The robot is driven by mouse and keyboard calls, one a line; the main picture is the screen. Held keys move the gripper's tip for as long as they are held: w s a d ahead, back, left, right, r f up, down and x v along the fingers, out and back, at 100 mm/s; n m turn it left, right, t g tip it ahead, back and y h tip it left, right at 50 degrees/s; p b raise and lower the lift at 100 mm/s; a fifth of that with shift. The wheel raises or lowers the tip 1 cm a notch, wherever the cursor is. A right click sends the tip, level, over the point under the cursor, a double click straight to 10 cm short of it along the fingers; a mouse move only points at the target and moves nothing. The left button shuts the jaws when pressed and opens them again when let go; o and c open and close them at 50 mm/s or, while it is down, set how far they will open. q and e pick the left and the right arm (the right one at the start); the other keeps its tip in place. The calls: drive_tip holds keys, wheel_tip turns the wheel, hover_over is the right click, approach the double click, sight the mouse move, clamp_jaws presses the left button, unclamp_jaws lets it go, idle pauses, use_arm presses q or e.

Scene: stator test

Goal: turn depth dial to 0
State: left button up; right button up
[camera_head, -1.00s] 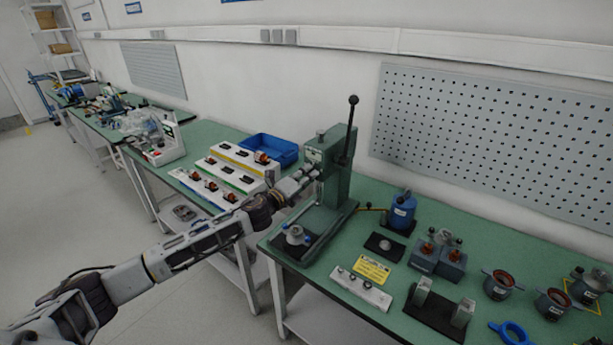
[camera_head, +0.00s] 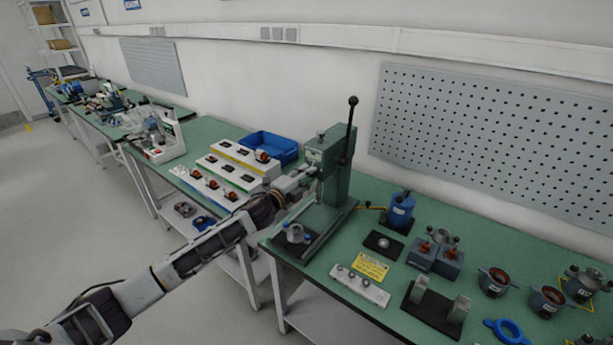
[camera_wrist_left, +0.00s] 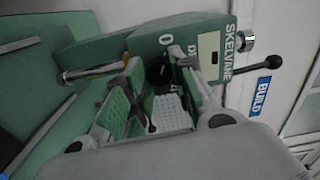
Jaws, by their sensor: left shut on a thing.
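The green press (camera_head: 338,185) stands on the bench with its black-knobbed lever upright. My left gripper (camera_head: 306,178) is at the upper front of the press and hides the depth dial in the head view. In the left wrist view the dark round dial (camera_wrist_left: 158,73) sits between the fingers of my left gripper (camera_wrist_left: 160,92), which is shut on it. White characters, including a 0, show on the green press face (camera_wrist_left: 207,45) beside the dial. The dial's own setting cannot be read. My right gripper is not in view.
A fixture with a metal part (camera_head: 295,233) sits at the press's foot. A blue bin (camera_head: 268,146) and stepped part racks (camera_head: 222,178) stand left of it.

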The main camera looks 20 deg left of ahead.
use_arm(q)
drive_tip(key=shift+f, duration=0.1)
drive_tip(key=o, duration=1.1)
drive_tip(key=shift+c, duration=0.2)
drive_tip(key=v, duration=1.2)
idle(0.4)
drive_tip(key=shift+n, duration=0.3)
idle(0.5)
